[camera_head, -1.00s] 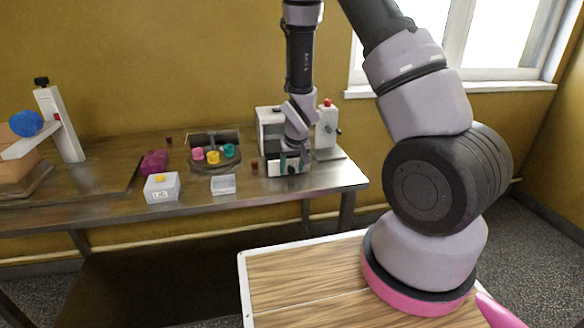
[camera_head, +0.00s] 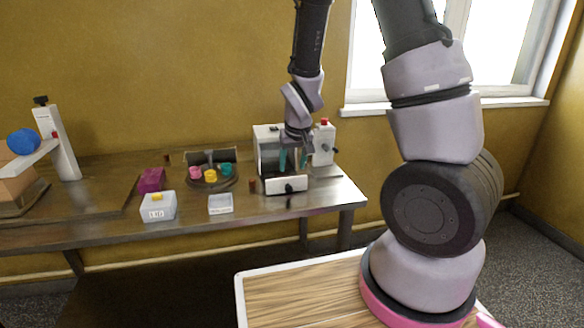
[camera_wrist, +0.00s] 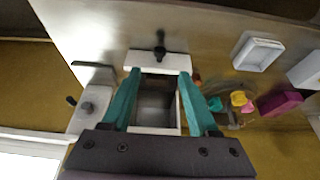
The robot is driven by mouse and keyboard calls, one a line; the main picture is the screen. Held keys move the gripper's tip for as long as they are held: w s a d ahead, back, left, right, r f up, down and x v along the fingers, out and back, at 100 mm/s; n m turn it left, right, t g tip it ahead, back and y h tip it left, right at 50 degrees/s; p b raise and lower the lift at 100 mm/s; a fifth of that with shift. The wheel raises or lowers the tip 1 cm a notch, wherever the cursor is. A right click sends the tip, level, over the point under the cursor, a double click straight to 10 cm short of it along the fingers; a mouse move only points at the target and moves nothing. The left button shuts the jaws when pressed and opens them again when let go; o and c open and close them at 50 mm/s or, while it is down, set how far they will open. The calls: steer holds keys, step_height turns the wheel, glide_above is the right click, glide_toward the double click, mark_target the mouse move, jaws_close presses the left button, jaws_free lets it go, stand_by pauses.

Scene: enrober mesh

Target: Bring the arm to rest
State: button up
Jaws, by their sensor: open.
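My gripper (camera_head: 293,158) is open, with teal fingers pointing down over the white machine (camera_head: 268,140) on the table. In the wrist view, my gripper (camera_wrist: 162,98) has its two fingers spread on either side of the machine's open, box-like cavity (camera_wrist: 155,100). Nothing shows between the fingers. The white front part (camera_head: 286,185) of the machine, with a dark knob, is just below the fingers. I cannot tell whether the fingertips touch the machine.
A round holder with several coloured pieces (camera_head: 210,177), a magenta block (camera_head: 151,180), a lidded white box (camera_head: 158,207) and an open white tray (camera_head: 220,204) stand to the left. A stand with a blue ball (camera_head: 23,141) is farther left. A red-topped post (camera_head: 324,143) adjoins the machine.

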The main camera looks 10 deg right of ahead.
steer(key=s+d+r+m+t+y, duration=0.1)
steer(key=s+d+r, duration=0.15)
steer(key=r, duration=0.65)
steer(key=s+d+r+m+y, duration=0.1)
steer(key=s+r+m, duration=0.15)
steer(key=r, duration=0.65)
steer(key=s+d+r+t, duration=0.1)
steer(key=s+d+r, duration=0.1)
steer(key=s+r, duration=0.9)
steer(key=s, duration=0.3)
steer(key=shift+d+m+t, duration=0.15)
steer(key=shift+m+t, duration=0.15)
steer(key=shift+m, duration=0.05)
